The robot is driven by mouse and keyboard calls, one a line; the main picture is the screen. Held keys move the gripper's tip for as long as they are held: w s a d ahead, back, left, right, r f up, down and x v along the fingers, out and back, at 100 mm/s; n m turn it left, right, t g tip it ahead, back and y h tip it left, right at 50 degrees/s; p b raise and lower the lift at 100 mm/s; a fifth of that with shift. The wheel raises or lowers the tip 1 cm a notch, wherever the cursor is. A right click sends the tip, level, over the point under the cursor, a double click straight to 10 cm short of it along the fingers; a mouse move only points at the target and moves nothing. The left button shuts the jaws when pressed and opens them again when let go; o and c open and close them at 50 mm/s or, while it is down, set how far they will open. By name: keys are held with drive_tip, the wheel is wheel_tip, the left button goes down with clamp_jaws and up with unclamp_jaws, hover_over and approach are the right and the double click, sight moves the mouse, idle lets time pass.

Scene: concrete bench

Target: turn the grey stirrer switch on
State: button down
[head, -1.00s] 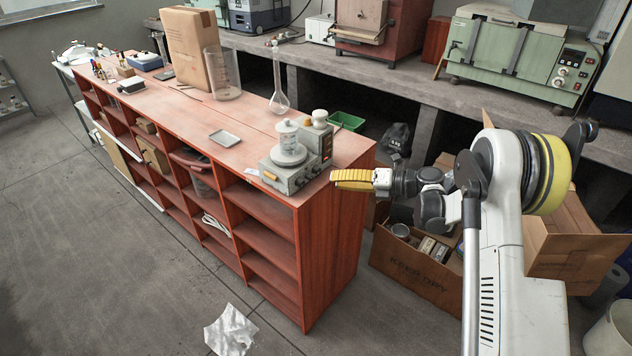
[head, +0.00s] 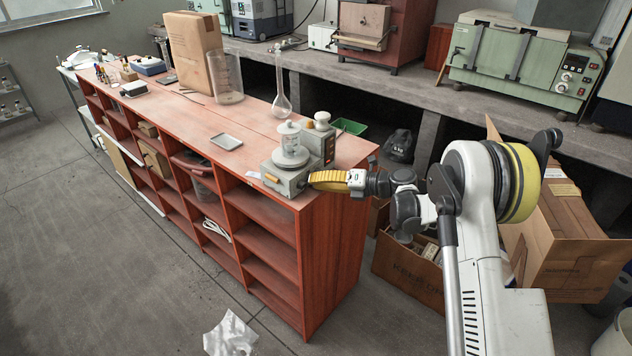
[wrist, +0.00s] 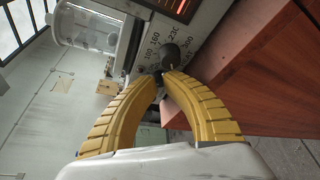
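The grey stirrer (head: 283,183) stands on the near right end of the red-brown shelf unit, with a round plate and a glass vessel on top. My gripper (head: 312,179) is at its right-hand side, yellow fingers pointing at its control face. In the wrist view, a black knob (wrist: 171,54) with a printed number scale lies just beyond my gripper (wrist: 163,76). The yellow fingertips come together close to the knob; I cannot tell whether they touch it. They look shut, with nothing clearly held. The grey switch cannot be made out; the fingertips may hide it.
The red-brown shelf unit (head: 337,230) has its end edge close under my gripper. A grey device with a red display (head: 329,146) stands behind the stirrer. A small grey tray (head: 226,142), a glass flask (head: 281,104) and a green bin (head: 350,126) are nearby. Cardboard boxes (head: 555,230) stand on the floor.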

drive_tip(key=shift+f+m+y+b, duration=0.3)
drive_tip(key=shift+m+y+b, duration=0.1)
drive_tip(key=shift+m+b, duration=0.55)
drive_tip(key=shift+m+y+b, duration=0.5)
drive_tip(key=shift+m+b, duration=0.05)
drive_tip(key=shift+m, duration=0.4)
drive_tip(key=shift+r+m, duration=0.2)
drive_tip(key=shift+m, duration=0.2)
drive_tip(key=c, duration=1.7)
unclamp_jaws()
drive_tip(key=v, duration=1.2)
drive_tip(key=shift+w, duration=0.15)
